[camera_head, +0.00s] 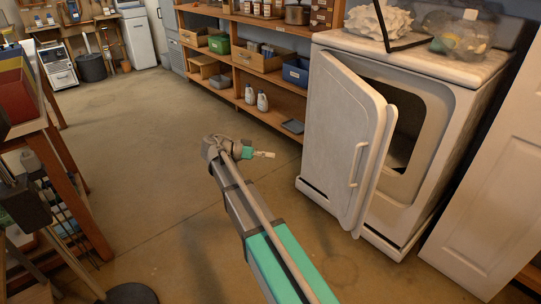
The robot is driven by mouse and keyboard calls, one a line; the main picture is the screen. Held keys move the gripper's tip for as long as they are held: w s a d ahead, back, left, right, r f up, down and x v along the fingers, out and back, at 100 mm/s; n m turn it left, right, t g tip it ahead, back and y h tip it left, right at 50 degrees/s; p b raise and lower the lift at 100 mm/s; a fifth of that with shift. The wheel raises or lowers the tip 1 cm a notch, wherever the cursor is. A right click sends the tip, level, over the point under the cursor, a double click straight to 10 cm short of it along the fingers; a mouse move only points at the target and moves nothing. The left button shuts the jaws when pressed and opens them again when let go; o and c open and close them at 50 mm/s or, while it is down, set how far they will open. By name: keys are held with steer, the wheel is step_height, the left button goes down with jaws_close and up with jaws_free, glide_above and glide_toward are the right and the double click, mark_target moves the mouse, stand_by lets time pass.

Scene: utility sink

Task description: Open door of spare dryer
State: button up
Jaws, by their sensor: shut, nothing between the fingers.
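The white dryer (428,106) stands at the right. Its door (338,118) stands partly open, with the dark drum opening (404,135) showing to the right of it. A pale vertical handle (356,164) is on the door's outer face, near its right edge. My gripper (268,154) is small in the view, left of the door and apart from it. It points right, toward the door, and is shut and empty.
Wooden shelves (262,87) with bins and white bottles (256,99) line the back wall. A wooden rack (58,150) stands at the left. A white panel (497,190) is right of the dryer. The floor (140,140) between is clear.

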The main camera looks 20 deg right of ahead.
steer(key=o, duration=0.4)
steer(key=shift+s+f, duration=0.1)
steer(key=shift+s, duration=0.05)
steer(key=shift+o, duration=1.3)
steer(key=shift+s+d+f, duration=0.15)
steer(key=shift+s+f, duration=0.05)
steer(key=shift+f, duration=0.05)
steer(key=shift+o, duration=0.4)
steer(key=s+d+f+n+t+y, duration=0.1)
steer(key=s+f+n+y, duration=0.2)
steer(key=s+f+n, duration=0.1)
steer(key=shift+s+d+f, duration=0.25)
steer(key=shift+d+f, duration=0.05)
steer(key=shift+d, duration=0.05)
steer(key=s+a+f+n+t+y, duration=0.2)
steer(key=s+a+f+n+y, duration=0.5)
steer(key=s+y, duration=0.5)
steer(key=shift+s+f+n+t, duration=0.4)
steer(key=shift+s+f+n, duration=0.2)
steer(key=shift+f+n, duration=1)
steer(key=shift+a+r, duration=0.15)
steer(key=shift+r, duration=0.05)
